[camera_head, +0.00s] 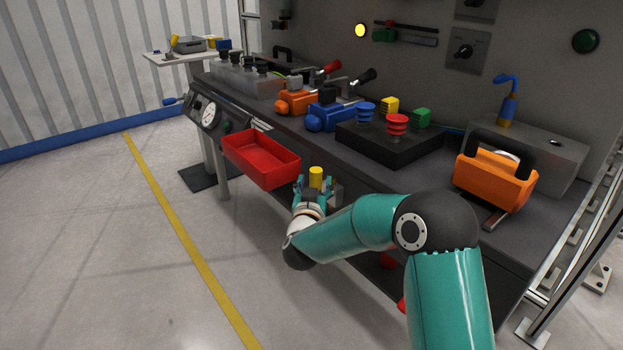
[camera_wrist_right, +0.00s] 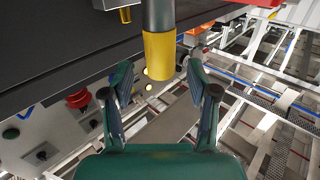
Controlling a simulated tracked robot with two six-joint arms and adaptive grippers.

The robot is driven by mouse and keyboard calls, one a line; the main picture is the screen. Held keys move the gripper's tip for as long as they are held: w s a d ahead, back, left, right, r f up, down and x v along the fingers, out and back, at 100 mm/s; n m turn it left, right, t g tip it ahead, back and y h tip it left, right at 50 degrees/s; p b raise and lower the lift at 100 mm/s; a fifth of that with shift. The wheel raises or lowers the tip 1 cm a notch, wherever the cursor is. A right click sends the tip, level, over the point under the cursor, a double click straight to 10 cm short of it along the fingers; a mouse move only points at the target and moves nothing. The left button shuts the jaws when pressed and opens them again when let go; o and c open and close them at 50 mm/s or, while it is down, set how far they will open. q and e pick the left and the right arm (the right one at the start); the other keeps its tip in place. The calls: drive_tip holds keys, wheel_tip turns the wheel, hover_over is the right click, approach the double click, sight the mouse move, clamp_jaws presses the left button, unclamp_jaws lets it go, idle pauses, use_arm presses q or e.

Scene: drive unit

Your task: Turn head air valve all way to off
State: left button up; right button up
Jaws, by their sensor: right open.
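A grey lever or rod with a yellow grip (camera_head: 316,177) is at the front edge of the bench; I cannot tell from its look whether it is the head air valve. In the right wrist view the yellow grip (camera_wrist_right: 159,57) points down between the fingers of my right gripper (camera_wrist_right: 160,75). The fingers are spread on both sides, with a gap visible around the grip. In the head view my right gripper (camera_head: 313,190) is small and partly hides what lies behind it. My left gripper is not in view.
A red bin (camera_head: 281,172) hangs just left of my right gripper. On the bench are an orange valve (camera_head: 295,102), a blue valve (camera_head: 330,118), a black box (camera_head: 390,150) with coloured parts and an orange handled unit (camera_head: 490,186). The floor in front is clear.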

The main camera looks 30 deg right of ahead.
sight(312, 179)
drive_tip(key=shift+x, duration=1.95)
clamp_jaws()
drive_tip(key=shift+w+a+f, duration=0.1)
drive_tip(key=shift+a, duration=0.45)
drive_tip(key=shift+d+b, duration=0.4)
drive_tip(key=shift+b, duration=0.1)
